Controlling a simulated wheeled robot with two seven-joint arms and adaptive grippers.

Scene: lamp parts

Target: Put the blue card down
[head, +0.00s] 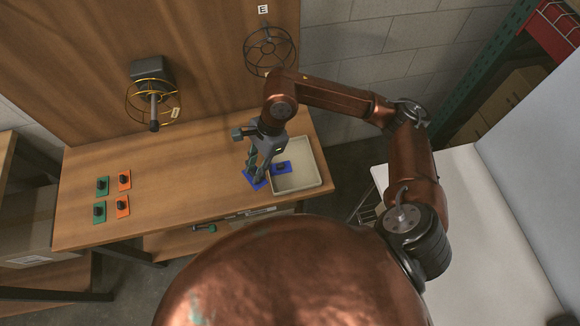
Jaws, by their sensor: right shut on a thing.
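My right gripper (258,176) reaches down over the wooden table, just left of a pale tray (312,183). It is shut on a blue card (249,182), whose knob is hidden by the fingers. I cannot tell whether this card touches the table top or hangs a little above it. A second blue card (287,170) with a black knob shows at the left part of the tray, partly behind the gripper.
Two green cards (102,180) and two orange cards (122,205), with black knobs, lie at the table's left. The table's middle (190,180) is bare. A wire cage lamp (152,100) and an empty wire cage (269,50) are on the back panel.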

